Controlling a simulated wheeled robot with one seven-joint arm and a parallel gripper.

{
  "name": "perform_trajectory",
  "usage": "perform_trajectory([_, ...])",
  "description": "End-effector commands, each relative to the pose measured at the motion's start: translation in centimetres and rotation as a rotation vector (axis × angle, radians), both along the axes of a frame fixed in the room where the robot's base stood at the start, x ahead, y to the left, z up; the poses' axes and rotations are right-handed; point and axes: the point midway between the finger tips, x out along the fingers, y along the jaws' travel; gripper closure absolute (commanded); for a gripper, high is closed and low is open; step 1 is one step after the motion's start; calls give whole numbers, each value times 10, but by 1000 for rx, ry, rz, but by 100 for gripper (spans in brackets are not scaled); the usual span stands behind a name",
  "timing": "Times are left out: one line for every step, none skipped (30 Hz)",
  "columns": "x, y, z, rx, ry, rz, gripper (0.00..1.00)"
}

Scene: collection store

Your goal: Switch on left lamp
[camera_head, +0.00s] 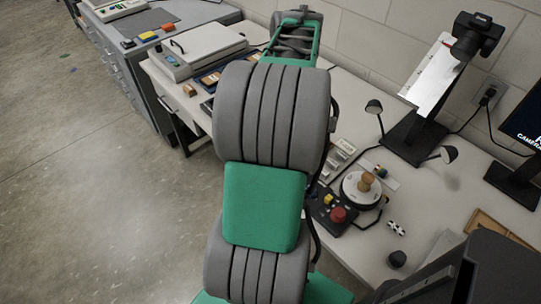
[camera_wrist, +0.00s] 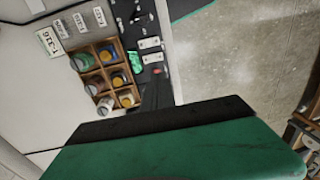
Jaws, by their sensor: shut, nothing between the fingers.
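The left lamp (camera_head: 374,106) is a small dark lamp head on a thin arm at the left of a black copy stand (camera_head: 405,139). The right lamp (camera_head: 447,154) is on the stand's other side. I cannot tell from its small head whether the left lamp is lit. My arm reaches away toward the back of the table, and its far end hides my fingers in the head view. In the wrist view my gripper (camera_wrist: 157,93) shows as a narrow dark shape beyond my green housing, with nothing held. No lamp shows in the wrist view.
A control box with a red button (camera_head: 338,214) stands beside a round turntable (camera_head: 361,189) holding a wooden object. A monitor (camera_head: 524,130) is at the right. In the wrist view a wooden rack (camera_wrist: 103,75) holds several jars beside label cards. Open floor (camera_head: 90,200) lies left.

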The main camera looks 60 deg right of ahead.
Motion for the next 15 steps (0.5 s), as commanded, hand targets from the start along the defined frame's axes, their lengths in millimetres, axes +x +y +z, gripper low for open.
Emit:
perform_trajectory([0,0,0,0,0,-1,100])
perform_trajectory([0,0,0,0,0,-1,100])
perform_trajectory([0,0,-1,0,0,-1,100])
perform_trajectory([0,1,-3,0,0,-1,100])
perform_trajectory([0,1,-5,0,0,-2,100])
perform_trajectory([1,2,-10,1,0,-3,100])
perform_trajectory([1,3,-14,1,0,-2,100])
perform_trajectory([1,4,-19,2,1,-1,100])
perform_trajectory([1,5,-26,2,2,-2,100])
perform_trajectory([1,5,-32,2,1,-1,100])
perform_trajectory([1,6,-38,2,2,-2,100])
perform_trajectory([2,8,-47,1,1,-2,100])
perform_trajectory([2,9,-54,2,2,-2,100])
perform_trajectory([2,9,-60,2,1,-2,100])
perform_trajectory([3,11,-68,2,1,-1,100])
